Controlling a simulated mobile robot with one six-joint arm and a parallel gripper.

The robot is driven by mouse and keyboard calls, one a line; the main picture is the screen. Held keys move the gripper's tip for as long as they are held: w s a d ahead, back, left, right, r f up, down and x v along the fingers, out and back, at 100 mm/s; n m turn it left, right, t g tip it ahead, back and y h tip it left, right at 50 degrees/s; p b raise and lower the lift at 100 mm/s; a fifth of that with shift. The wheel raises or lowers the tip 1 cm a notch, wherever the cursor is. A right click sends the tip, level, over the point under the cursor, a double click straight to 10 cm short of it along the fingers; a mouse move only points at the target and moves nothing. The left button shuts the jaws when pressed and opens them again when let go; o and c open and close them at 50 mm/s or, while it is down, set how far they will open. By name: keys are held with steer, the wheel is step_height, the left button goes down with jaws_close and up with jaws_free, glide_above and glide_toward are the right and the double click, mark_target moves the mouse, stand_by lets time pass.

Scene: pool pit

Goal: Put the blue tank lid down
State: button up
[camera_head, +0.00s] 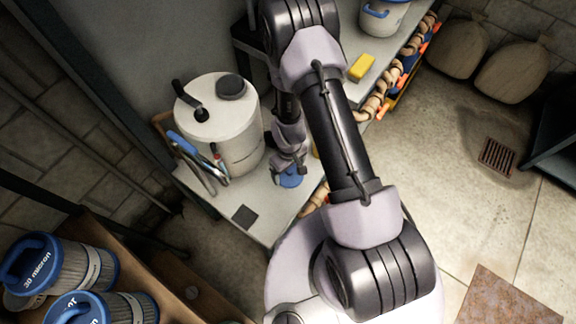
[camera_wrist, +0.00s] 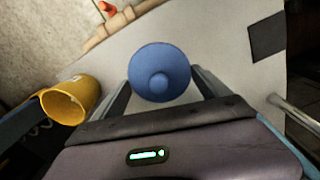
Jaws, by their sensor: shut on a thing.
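The blue tank lid (camera_wrist: 160,73) is a round blue disc with a small knob in its middle. My gripper (camera_wrist: 160,90) is shut on it, one finger on each side, in the wrist view. In the head view the lid (camera_head: 291,177) shows just below my gripper (camera_head: 289,165), over the front part of the pale bench top (camera_head: 268,206). Whether the lid touches the bench top or hangs a little above it, I cannot tell. A white tank (camera_head: 222,130) stands on the bench to the left, with a dark round cap (camera_head: 231,87) on its top.
A dark square (camera_head: 244,216) lies near the bench's front corner. Tools with blue handles (camera_head: 182,143) lean by the tank. A yellow block (camera_head: 361,67) and a white bucket (camera_head: 383,18) are farther back.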

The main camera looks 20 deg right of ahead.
mark_target(288, 175)
step_height(288, 175, down, 4)
steer(key=b, duration=0.4)
steer(key=shift+w+a+f, duration=0.1)
steer(key=shift+w+f, duration=0.05)
steer(key=shift+r, duration=0.2)
steer(key=shift+c, duration=0.8)
steer(key=shift+f, duration=0.15)
steer(key=o, duration=1.3)
